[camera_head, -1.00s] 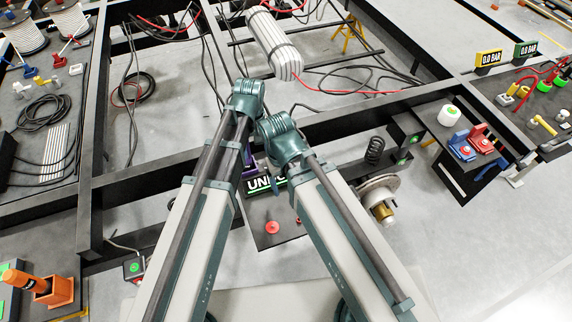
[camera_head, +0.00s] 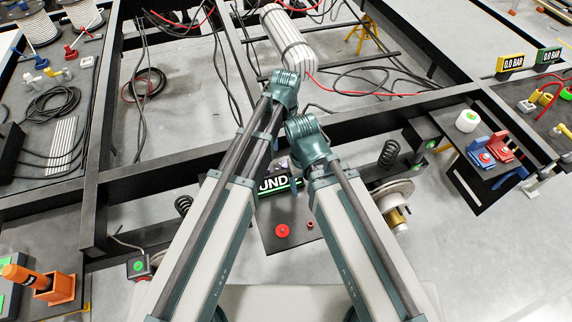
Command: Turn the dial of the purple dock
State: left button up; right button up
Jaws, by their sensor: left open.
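A dark panel (camera_head: 262,216) with a black display reading "UND" (camera_head: 275,184) and a green line under it stands between my two arms. The rest of the display's word is hidden by my right arm. A small greyish-purple patch (camera_head: 282,163) shows just above the display. I cannot tell whether it belongs to the purple dock. The dial itself cannot be made out. My left gripper is open, mostly covered by my arm links near the display, and no contact with anything shows. My right gripper is hidden behind its arm.
A red button (camera_head: 282,230) sits on the panel's lower part. A coil spring (camera_head: 389,152) and a hub (camera_head: 393,205) are on the right. A black frame beam (camera_head: 365,128) crosses behind my arms. An orange holder (camera_head: 55,290) stands at lower left.

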aim_at(286, 164)
pick_arm(q)
notch_tip(286, 164, down, 12)
jog(key=b, duration=1.1)
jog(key=shift+f+b, duration=0.2)
jog(key=shift+b, duration=0.1)
pick_arm(e)
notch_tip(286, 164, down, 12)
jog(key=shift+f, duration=0.2)
pick_arm(q)
jog(key=shift+c, duration=0.2)
pick_arm(e)
jog(key=shift+r, duration=0.1)
pick_arm(q)
grip_shut()
